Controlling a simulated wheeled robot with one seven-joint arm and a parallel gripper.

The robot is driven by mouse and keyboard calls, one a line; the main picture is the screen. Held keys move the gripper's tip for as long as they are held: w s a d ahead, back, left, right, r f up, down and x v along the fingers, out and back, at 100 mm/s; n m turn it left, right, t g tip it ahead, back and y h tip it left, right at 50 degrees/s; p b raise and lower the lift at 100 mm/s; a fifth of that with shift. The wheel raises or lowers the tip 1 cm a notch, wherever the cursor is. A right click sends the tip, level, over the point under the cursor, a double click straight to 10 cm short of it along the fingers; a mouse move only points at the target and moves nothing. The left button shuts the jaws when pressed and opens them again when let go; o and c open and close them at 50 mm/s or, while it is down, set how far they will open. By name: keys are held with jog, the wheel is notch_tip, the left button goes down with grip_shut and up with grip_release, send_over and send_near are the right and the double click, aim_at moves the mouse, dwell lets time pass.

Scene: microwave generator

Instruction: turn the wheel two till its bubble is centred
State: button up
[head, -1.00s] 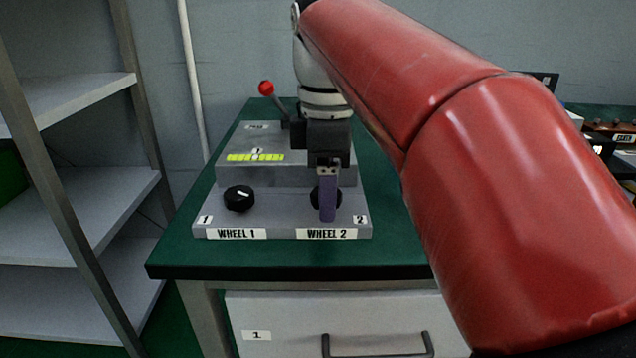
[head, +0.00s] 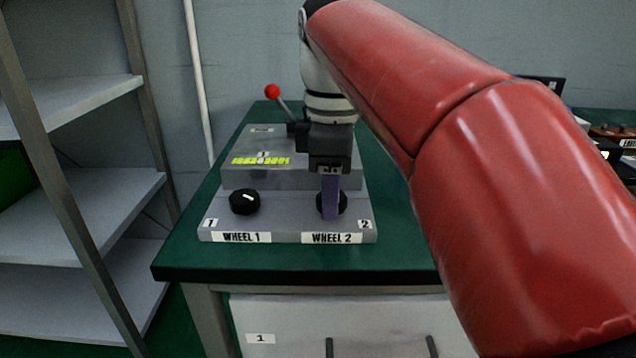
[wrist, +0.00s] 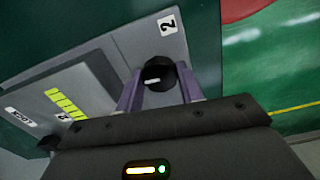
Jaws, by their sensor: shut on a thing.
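Wheel two, a black knob, sits above the WHEEL 2 label at the front right of the grey device (head: 290,222). My gripper (head: 331,212) points down at it with purple fingers. In the wrist view the fingers (wrist: 160,95) stand on both sides of wheel two (wrist: 155,73), shut on it; a white mark shows on its face. Wheel one (head: 244,202) is a black knob at the left with a white mark. A yellow-green bubble vial strip (head: 262,160) lies on the raised block; another, marked 2, shows in the wrist view (wrist: 66,106). Bubble positions are too small to tell.
The device stands on a green-topped table (head: 200,270) with a drawer below. A lever with a red ball (head: 272,92) rises behind the block. Grey shelving (head: 80,200) stands at the left. My red arm covers the right side.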

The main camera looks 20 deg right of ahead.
jog(key=m, duration=0.9)
jog(key=shift+m, duration=0.4)
jog(key=m, duration=0.4)
jog(key=shift+m, duration=2.5)
jog(key=o, duration=1)
